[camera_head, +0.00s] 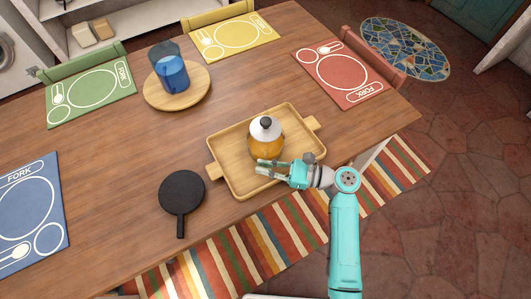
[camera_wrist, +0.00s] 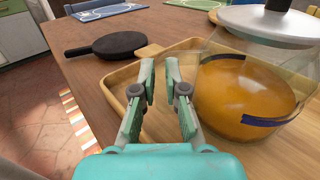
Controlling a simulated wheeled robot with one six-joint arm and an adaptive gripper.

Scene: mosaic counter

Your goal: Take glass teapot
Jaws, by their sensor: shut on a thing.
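The glass teapot (camera_head: 266,139) has amber liquid inside and a white lid with a black knob. It stands upright in the wooden tray (camera_head: 221,149). In the wrist view the teapot (camera_wrist: 245,97) fills the right side, with dark blue marks on its glass. My gripper (camera_head: 262,168) is low at the teapot's near side, over the tray. In the wrist view my gripper (camera_wrist: 160,75) is shut on the teapot with a narrow gap between the fingers. The clear part between the fingertips is hard to make out. I see no clear lift off the tray.
A black pan (camera_head: 181,189) lies left of the tray. A blue pitcher (camera_head: 172,74) stands on a round wooden board (camera_head: 200,92) farther back. Green (camera_head: 90,92), yellow (camera_head: 232,36), red (camera_head: 344,74) and blue (camera_head: 28,215) placemats lie around the table.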

